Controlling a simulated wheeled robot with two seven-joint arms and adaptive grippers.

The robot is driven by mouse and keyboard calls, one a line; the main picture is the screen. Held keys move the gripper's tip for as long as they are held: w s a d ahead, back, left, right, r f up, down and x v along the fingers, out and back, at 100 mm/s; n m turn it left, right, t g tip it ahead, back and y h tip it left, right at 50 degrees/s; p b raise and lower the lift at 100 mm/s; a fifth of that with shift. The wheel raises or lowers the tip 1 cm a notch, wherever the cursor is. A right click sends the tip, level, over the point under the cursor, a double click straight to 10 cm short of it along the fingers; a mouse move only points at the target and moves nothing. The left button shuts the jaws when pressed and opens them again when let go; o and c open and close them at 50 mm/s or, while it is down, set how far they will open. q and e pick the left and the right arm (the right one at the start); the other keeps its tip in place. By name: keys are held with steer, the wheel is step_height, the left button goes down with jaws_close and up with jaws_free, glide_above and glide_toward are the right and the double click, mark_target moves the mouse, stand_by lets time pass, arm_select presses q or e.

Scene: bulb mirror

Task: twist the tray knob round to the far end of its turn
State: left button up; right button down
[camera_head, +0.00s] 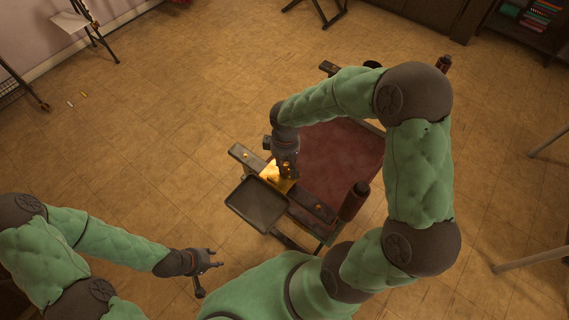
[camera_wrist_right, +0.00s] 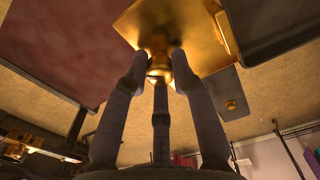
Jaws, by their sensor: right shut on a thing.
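The tray knob (camera_wrist_right: 158,72) is brass and sits under a square brass plate (camera_wrist_right: 188,24) in the right wrist view. My right gripper (camera_wrist_right: 156,78) has its dark fingers around the knob, closed on it. In the head view the right gripper (camera_head: 287,172) reaches down at the brass plate (camera_head: 272,174), and its hand hides the knob. The shallow dark tray (camera_head: 258,204) is beside the plate. My left gripper (camera_head: 208,273) is empty at the lower left, its fingers spread apart, clear of the table.
A table with a dark red top (camera_head: 340,155) stands under my right arm. A dark cylinder (camera_head: 354,200) stands near its right front edge, and another (camera_head: 443,63) is farther back. The tiled floor at left is mostly open, with a stand (camera_head: 92,30) at the back.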

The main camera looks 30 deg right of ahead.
steer(key=shift+n+p, duration=0.85)
steer(key=shift+n, duration=0.65)
steer(key=shift+n+p, duration=1)
steer(key=shift+n, duration=0.5)
steer(key=c, duration=1.1)
jaws_free()
steer(key=shift+c, duration=0.2)
